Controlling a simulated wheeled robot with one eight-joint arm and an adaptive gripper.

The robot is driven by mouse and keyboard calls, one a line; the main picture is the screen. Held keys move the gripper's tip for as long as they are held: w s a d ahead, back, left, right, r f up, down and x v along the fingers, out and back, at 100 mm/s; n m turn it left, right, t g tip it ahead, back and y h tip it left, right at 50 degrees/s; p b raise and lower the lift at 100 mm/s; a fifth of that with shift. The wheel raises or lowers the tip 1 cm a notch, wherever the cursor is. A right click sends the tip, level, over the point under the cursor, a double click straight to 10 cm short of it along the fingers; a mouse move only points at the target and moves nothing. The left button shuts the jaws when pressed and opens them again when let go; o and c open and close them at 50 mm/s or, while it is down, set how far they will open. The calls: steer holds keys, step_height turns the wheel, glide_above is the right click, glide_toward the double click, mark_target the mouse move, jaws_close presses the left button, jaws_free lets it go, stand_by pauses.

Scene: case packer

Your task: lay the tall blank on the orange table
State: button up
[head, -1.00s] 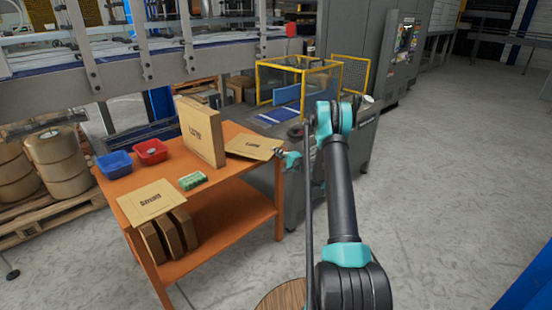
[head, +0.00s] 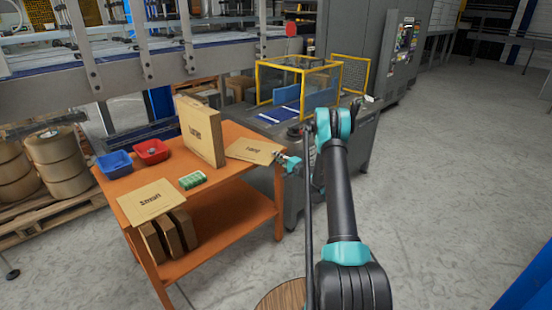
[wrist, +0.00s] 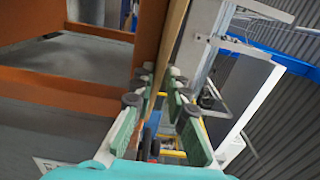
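The tall blank (head: 252,150) is a flat tan cardboard sheet with dark print. In the head view it lies nearly level at the right end of the orange table (head: 232,185), its right side reaching the table's edge. My gripper (head: 287,162) is at that right edge. In the wrist view the blank (wrist: 176,35) shows edge-on as a thin brown strip running between the two green-padded fingers of my gripper (wrist: 160,82), which look closed on it. Whether its whole underside touches the tabletop cannot be told.
A large upright carton (head: 202,132) stands directly left of the blank. Another flat sheet (head: 150,199), a green pack (head: 192,180), a blue bin (head: 115,164) and a red bin (head: 151,151) are on the table. A yellow-framed machine (head: 300,85) stands behind.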

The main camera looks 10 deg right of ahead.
steer(key=v, duration=1)
steer(key=s+a+r+n+g+h, duration=0.2)
steer(key=s+a+r+n+g, duration=0.25)
steer(key=s, duration=0.55)
steer(key=s+a+r+n+g+h, duration=0.25)
steer(key=s+a+r, duration=0.35)
steer(key=s, duration=0.5)
steer(key=s+d+f+n+g+h, duration=0.1)
steer(key=s+d+n+h, duration=0.1)
steer(key=s, duration=1.2)
steer(key=s+d+f+n+g+h, duration=0.1)
steer(key=s+d+h, duration=0.3)
steer(key=s, duration=1)
steer(key=shift+s+d+n+g, duration=0.15)
steer(key=shift+d+n+g, duration=0.2)
steer(key=shift+g, duration=0.35)
steer(key=shift+a+f, duration=0.1)
steer(key=shift+c, duration=0.4)
